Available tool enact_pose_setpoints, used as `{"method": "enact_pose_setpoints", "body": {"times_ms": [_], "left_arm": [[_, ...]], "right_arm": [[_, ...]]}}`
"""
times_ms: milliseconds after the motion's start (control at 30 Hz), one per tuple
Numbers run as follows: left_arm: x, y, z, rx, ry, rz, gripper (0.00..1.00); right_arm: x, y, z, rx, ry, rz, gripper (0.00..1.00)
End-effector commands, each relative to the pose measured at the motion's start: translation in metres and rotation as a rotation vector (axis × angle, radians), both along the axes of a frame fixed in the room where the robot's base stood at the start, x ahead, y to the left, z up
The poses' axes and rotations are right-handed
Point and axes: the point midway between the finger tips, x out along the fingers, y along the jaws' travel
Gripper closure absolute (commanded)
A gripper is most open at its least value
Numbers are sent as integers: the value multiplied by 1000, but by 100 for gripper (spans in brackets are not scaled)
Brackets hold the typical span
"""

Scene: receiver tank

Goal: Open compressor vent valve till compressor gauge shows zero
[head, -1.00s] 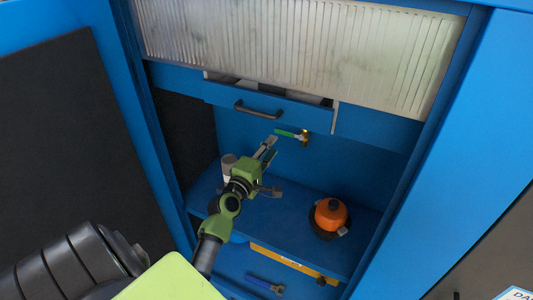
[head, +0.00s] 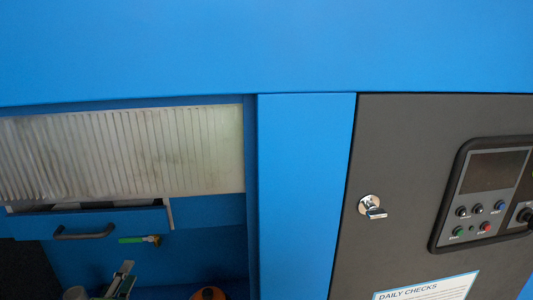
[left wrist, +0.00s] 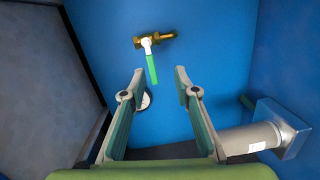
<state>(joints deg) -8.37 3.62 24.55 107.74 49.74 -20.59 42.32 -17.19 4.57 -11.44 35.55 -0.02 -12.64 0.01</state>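The vent valve is a small brass valve (head: 155,240) with a green lever (head: 131,240) on the cabinet's blue back wall. In the head view the lever lies level, pointing left. In the left wrist view the brass body (left wrist: 153,40) sits above the green lever (left wrist: 151,68), ahead of the fingertips. My left gripper (left wrist: 159,73) is open and empty, apart from the lever. In the head view only part of the left gripper (head: 122,280) shows at the bottom edge, below the valve. My right gripper is out of view. I cannot identify the compressor gauge; a dark display (head: 496,171) shows no readable value.
A drawer (head: 85,222) and a pleated filter panel (head: 120,150) are above the valve. A grey cylinder (left wrist: 247,139) is at the right finger's side. An orange-topped part (head: 208,294) is at the bottom edge. A grey door (head: 400,230) with buttons and key is right.

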Motion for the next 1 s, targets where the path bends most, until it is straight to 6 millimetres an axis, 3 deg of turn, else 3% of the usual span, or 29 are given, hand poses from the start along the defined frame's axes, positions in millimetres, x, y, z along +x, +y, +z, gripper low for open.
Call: {"method": "enact_pose_setpoints", "body": {"times_ms": [167, 233, 333, 433, 600, 900, 1000], "left_arm": [[-32, -102, -51, 356, 277, -305, 72], [-61, -140, -77, 526, 401, -449, 72], [-106, -175, -106, 733, 550, -628, 72], [-146, -193, -124, 889, 663, -763, 72], [-205, -207, -140, 1074, 805, -942, 72], [-292, -208, -143, 1291, 997, -1184, 72], [-289, -207, -164, 1292, 1013, -1198, 72]], "right_arm": [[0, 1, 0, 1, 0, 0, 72], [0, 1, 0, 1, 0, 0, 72], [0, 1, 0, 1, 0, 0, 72], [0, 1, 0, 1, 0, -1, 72], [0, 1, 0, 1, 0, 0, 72], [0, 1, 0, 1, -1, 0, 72], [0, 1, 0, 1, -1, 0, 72]]}}
